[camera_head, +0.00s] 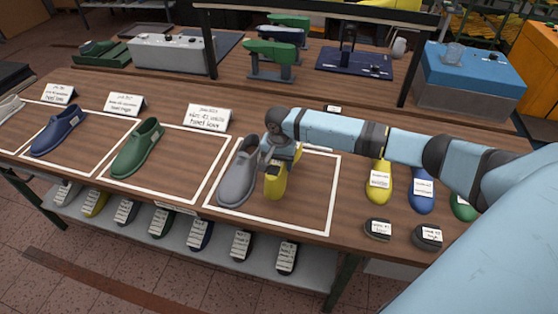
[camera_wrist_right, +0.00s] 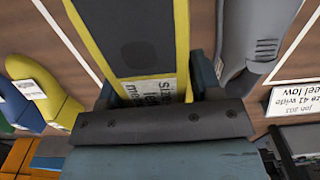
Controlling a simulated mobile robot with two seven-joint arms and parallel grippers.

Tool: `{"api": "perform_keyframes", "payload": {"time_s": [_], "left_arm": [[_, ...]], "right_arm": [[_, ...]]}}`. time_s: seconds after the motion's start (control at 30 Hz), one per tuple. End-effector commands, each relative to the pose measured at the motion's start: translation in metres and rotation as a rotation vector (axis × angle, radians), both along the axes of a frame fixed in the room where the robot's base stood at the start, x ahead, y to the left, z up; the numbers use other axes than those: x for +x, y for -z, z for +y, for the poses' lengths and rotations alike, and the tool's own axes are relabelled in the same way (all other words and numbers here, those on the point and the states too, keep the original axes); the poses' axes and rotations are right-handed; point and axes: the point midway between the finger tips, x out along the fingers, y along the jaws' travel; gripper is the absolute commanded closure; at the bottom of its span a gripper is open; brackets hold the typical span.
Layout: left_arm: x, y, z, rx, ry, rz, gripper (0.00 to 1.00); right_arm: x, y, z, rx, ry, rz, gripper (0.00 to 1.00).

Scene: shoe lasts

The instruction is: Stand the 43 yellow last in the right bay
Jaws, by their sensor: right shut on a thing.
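My right gripper (camera_head: 280,158) is shut on a yellow last (camera_head: 275,184), which is upright over the right white-outlined bay (camera_head: 315,215). In the right wrist view the held last (camera_wrist_right: 125,45) shows a dark underside with yellow edges and a partly hidden label. A grey shoe (camera_head: 238,172) stands in the same bay, just left of the held last; it also shows in the wrist view (camera_wrist_right: 250,35). I cannot tell whether the last touches the table. Its size number is not readable. My left gripper is out of view.
Another yellow last (camera_head: 378,182), a blue last (camera_head: 421,195) and a green last (camera_head: 464,208) stand right of the bay. Two dark pucks (camera_head: 378,229) lie in front of them. A card (camera_head: 208,119) stands behind the bay. Green (camera_head: 137,148) and blue (camera_head: 60,132) shoes occupy bays left.

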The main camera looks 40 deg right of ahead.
Motion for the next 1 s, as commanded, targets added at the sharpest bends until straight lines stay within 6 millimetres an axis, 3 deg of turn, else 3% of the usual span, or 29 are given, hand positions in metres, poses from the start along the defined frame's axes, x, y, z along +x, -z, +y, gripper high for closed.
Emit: {"api": "perform_keyframes", "payload": {"time_s": [1.0], "left_arm": [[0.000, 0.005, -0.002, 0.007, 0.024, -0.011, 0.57]], "right_arm": [[0.000, 0.060, 0.001, 0.001, -0.002, -0.002, 0.90]]}}
